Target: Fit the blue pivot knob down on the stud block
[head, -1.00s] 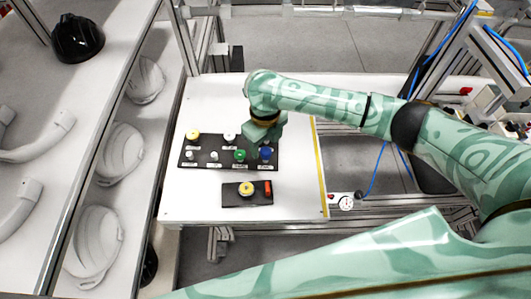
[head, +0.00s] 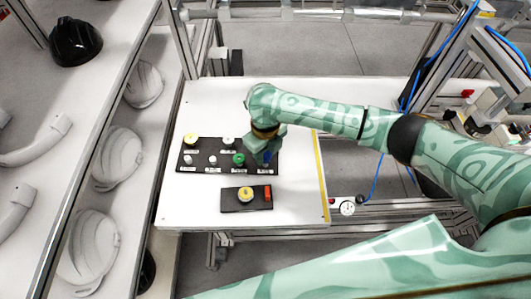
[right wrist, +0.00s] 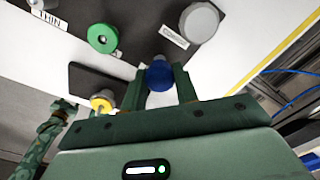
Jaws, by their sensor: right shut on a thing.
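The blue pivot knob (right wrist: 159,75) sits between the two fingers of my right gripper (right wrist: 160,88) in the right wrist view. In the head view my right gripper (head: 264,152) is low over the right end of the black board, and the blue knob (head: 267,157) shows only partly behind it. I cannot tell whether the knob still touches the board. A small dark block (head: 232,204), which looks like the stud block, lies on the table in front of the board. It carries a yellow round part (head: 245,194) and a red piece (head: 267,192). My left gripper is out of view.
A grey knob (right wrist: 199,20) is close to my right gripper. The white table (head: 190,205) is clear around the dark block. Helmet shells (head: 117,157) fill the left shelf.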

